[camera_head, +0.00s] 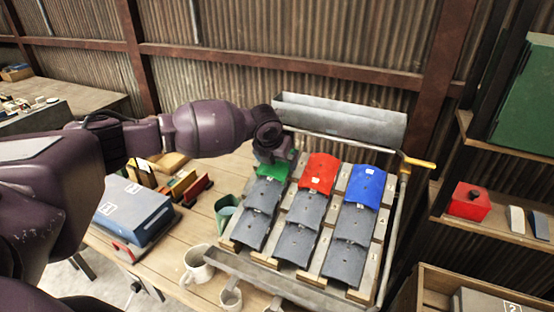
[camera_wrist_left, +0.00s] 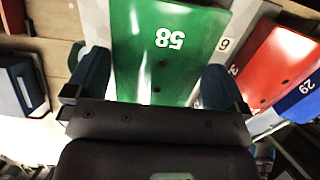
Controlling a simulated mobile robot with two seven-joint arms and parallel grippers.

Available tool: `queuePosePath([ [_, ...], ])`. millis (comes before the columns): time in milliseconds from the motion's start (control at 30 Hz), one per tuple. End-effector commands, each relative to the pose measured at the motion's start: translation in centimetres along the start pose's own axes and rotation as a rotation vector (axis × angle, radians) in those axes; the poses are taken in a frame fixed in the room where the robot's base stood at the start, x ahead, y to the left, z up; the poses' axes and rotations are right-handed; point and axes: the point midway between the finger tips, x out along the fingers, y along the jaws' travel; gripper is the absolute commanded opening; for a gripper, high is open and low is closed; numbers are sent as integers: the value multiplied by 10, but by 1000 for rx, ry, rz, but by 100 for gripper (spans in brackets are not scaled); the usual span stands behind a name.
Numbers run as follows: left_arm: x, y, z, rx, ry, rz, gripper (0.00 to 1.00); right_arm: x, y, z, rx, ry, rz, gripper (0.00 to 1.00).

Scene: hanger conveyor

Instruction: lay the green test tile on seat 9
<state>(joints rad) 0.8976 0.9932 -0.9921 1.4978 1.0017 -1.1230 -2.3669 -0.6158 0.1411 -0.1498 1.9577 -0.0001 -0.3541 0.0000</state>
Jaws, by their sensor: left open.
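The green tile (camera_head: 272,171) lies at the top of the left column of the sloped rack, partly hidden by my left gripper (camera_head: 275,155). My left gripper (camera_wrist_left: 155,85) is open, one finger on each side of the tile. A seat label (camera_wrist_left: 224,44) beside the tile's right edge reads 9 the picture's other way up. My right gripper is not in view.
A red tile (camera_head: 319,172) and a blue tile (camera_head: 365,186) top the other two columns, with grey tiles (camera_head: 344,263) below. A metal trough (camera_head: 340,118) stands behind the rack.

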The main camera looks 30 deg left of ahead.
Motion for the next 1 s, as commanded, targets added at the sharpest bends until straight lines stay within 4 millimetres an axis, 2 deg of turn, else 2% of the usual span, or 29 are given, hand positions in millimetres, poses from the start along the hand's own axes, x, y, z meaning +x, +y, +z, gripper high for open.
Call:
queuePosePath([
  [400, -70, 1, 1, 0, -4, 1, 100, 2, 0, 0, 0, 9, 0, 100],
  [533, -88, 0, 0, 0, -3, 1, 100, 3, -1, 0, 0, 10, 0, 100],
  [700, -101, 0, 1, 0, -3, 0, 100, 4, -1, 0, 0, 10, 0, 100],
  [1000, -103, 0, 0, -1, -2, 0, 100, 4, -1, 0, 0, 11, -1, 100],
])
